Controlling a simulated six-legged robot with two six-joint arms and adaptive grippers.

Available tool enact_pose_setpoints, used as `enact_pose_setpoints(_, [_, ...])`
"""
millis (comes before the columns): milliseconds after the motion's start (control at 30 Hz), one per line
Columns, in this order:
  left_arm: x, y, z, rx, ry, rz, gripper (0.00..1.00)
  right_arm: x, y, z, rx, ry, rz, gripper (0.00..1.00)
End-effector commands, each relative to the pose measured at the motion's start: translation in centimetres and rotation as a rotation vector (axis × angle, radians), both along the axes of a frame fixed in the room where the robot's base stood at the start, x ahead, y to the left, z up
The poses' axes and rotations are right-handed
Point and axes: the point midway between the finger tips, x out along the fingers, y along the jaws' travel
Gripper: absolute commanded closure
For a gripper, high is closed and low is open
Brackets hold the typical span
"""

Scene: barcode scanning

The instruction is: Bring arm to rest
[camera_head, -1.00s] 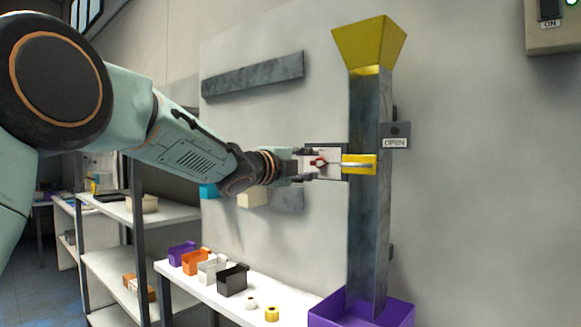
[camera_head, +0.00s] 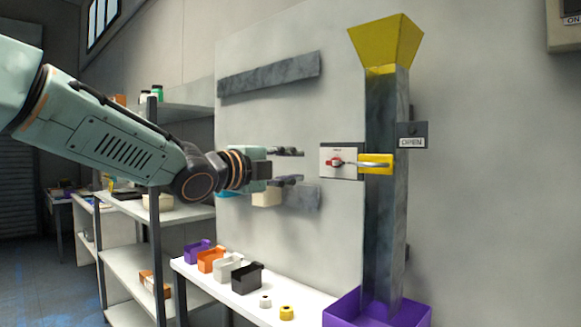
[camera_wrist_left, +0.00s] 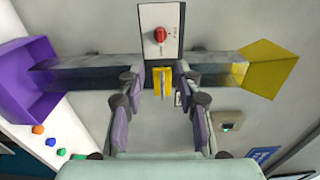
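My left gripper (camera_head: 290,167) is open and empty, in front of the wall panel to the left of the switch box. Its two fingers are spread apart, and in the left wrist view the open gripper (camera_wrist_left: 162,115) frames the yellow handle. The white switch box (camera_head: 338,160) has a red knob (camera_head: 336,162). A yellow piece with a handle (camera_head: 377,163) sits on the grey chute beside the box. A gap shows between my fingertips and the box. The box also shows in the left wrist view (camera_wrist_left: 160,45). My right gripper is not in view.
The grey chute (camera_head: 383,230) has a yellow funnel (camera_head: 388,42) on top and a purple bin (camera_head: 335,308) below. Small bins, including a black one (camera_head: 247,279), stand on a white table (camera_head: 215,287). Shelves (camera_head: 180,213) stand behind left.

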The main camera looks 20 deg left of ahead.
Motion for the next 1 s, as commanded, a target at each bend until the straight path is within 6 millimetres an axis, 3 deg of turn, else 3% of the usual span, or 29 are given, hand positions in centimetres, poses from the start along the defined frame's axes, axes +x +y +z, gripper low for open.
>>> enact_pose_setpoints(367, [0.0, 0.0, 0.0, -0.038, 0.012, -0.001, 0.66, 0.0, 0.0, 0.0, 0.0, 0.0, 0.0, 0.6])
enact_pose_setpoints(467, [0.0, 0.0, 0.2, -0.204, 0.052, 0.003, 0.66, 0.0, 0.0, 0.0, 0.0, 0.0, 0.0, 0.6])
enact_pose_setpoints(533, [-0.4, -0.5, -1.1, -0.42, 0.127, 0.012, 0.66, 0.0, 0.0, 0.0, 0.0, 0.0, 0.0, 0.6])
enact_pose_setpoints(567, [-0.6, -0.8, -2.3, -0.521, 0.173, 0.021, 0.66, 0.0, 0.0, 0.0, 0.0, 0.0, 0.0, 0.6])
enact_pose_setpoints(700, [-0.8, -2.2, -12.2, -0.858, 0.407, 0.113, 0.66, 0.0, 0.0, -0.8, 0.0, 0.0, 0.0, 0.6])
enact_pose_setpoints(867, [-2.2, -3.0, -22.6, -1.086, 0.607, 0.257, 0.66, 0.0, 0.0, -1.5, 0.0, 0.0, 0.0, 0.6])
enact_pose_setpoints(1000, [-4.8, -3.4, -31.4, -1.227, 0.756, 0.411, 0.66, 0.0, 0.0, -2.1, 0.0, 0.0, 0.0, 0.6])
